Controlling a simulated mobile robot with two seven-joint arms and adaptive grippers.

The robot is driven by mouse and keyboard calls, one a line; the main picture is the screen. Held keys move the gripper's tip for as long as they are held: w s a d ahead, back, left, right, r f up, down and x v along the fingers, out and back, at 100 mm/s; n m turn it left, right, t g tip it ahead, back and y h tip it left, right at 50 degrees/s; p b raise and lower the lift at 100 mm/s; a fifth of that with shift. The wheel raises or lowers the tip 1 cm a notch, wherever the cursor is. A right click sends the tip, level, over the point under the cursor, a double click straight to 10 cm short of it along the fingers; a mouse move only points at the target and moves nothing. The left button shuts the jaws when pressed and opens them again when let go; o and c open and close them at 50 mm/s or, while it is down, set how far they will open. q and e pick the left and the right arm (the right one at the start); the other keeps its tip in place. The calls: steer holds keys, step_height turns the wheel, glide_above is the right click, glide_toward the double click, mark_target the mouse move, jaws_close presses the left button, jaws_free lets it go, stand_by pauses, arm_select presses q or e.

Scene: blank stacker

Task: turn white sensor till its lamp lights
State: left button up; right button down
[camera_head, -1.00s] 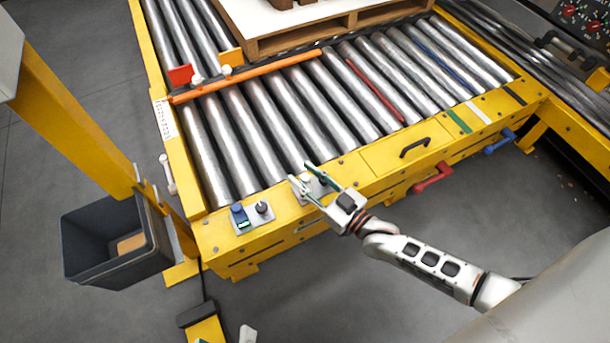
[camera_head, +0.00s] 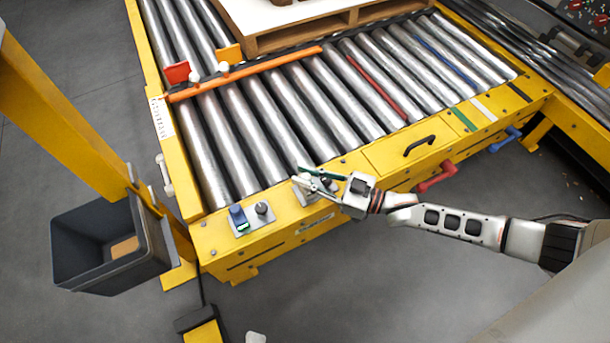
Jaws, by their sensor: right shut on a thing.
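The white sensor (camera_head: 301,182) stands on a small grey plate at the near edge of the yellow conveyor frame. It is small and partly covered by the gripper fingers. My right gripper (camera_head: 305,178), with dark green finger edges, reaches in from the right and is shut on the white sensor. A dark knob sits close beside it, partly behind the fingers. I cannot make out whether a lamp on the white sensor is lit. My left gripper is not in view.
Left of my gripper, a blue sensor (camera_head: 237,213) with a small green spot and a black knob (camera_head: 262,208) share another plate. Red (camera_head: 436,177) and blue (camera_head: 506,139) handles stick out from the frame front. A grey bin (camera_head: 105,250) hangs at the left.

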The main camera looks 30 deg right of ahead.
steer(key=shift+n+g+y, duration=0.5)
steer(key=shift+g+y, duration=0.1)
steer(key=shift+a, duration=0.1)
steer(key=c, duration=1.9)
jaws_free()
steer(key=v, duration=1.2)
